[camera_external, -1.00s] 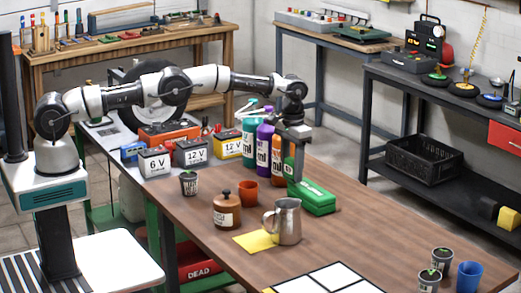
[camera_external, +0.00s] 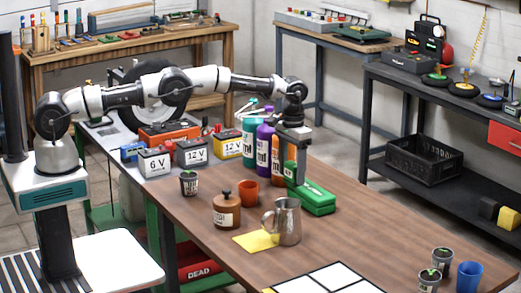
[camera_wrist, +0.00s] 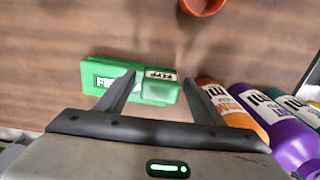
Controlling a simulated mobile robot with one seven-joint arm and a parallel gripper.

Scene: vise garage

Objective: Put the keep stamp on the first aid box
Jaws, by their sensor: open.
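The green first aid box (camera_external: 318,202) lies on the brown table, below and right of my gripper (camera_external: 294,178). In the wrist view the box (camera_wrist: 108,77) shows white lettering. The keep stamp (camera_wrist: 158,86), a small green block with a pale label, appears at the right end of the box. It lies between the fingertips of my open gripper (camera_wrist: 159,76). I cannot tell whether the fingers touch it. In the outside view the stamp is not clearly made out behind the fingers.
An orange bottle (camera_wrist: 232,110) and a purple bottle (camera_wrist: 280,125) stand close beside my gripper. An orange cup (camera_external: 249,190), a metal pitcher (camera_external: 285,222) and a brown jar (camera_external: 226,212) stand left of the box.

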